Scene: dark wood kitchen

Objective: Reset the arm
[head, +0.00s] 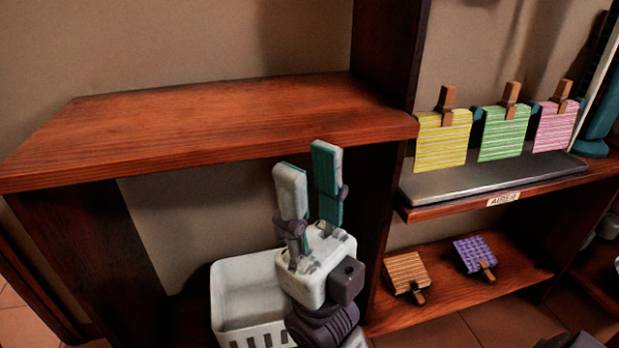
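My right gripper (308,160) is in the middle of the head view, pointing up. Its two teal-padded fingers stand apart with nothing between them, so it is open and empty. The fingertips overlap the front edge of the wooden shelf (200,120) in the picture; I cannot tell how close they are to it. My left gripper is not in view.
A white basket (245,285) stands below the shelf, partly hidden by my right gripper. At right, yellow (443,145), green (503,137) and pink (556,127) clipped cloths stand on a dark tray (480,180). Orange (406,272) and purple (474,253) ones lie below. The shelf top is bare.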

